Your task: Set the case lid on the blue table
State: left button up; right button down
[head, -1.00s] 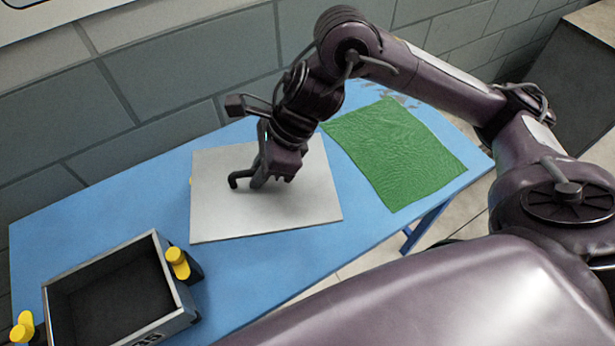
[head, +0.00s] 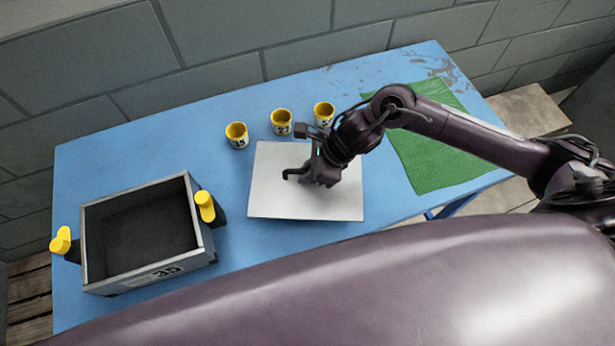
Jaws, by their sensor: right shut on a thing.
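The case lid (head: 275,195) is a flat, pale grey square plate with a dark bent handle (head: 292,173). It lies level over the middle of the blue table (head: 110,160), at or just above the surface; I cannot tell whether it touches. My right gripper (head: 318,177) is over the lid's middle, shut on its handle, and hides part of it. The open case (head: 150,272), a grey box with a dark inside and yellow-topped clamps on two sides, stands on the table left of the lid. My left gripper is not in view.
A green cloth (head: 430,165) lies on the table's right part. A block wall (head: 210,40) runs behind. Blue tabletop is bare between case and lid.

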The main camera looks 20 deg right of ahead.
notch_tip(320, 180, down, 4)
jog(key=shift+f+p, duration=0.1)
jog(key=shift+p, duration=0.2)
jog(key=shift+f, duration=0.1)
jog(key=shift+f+b, duration=0.1)
jog(key=shift+b, duration=0.2)
jog(key=c, duration=1.5)
grip_release()
jog(key=shift+o, duration=0.2)
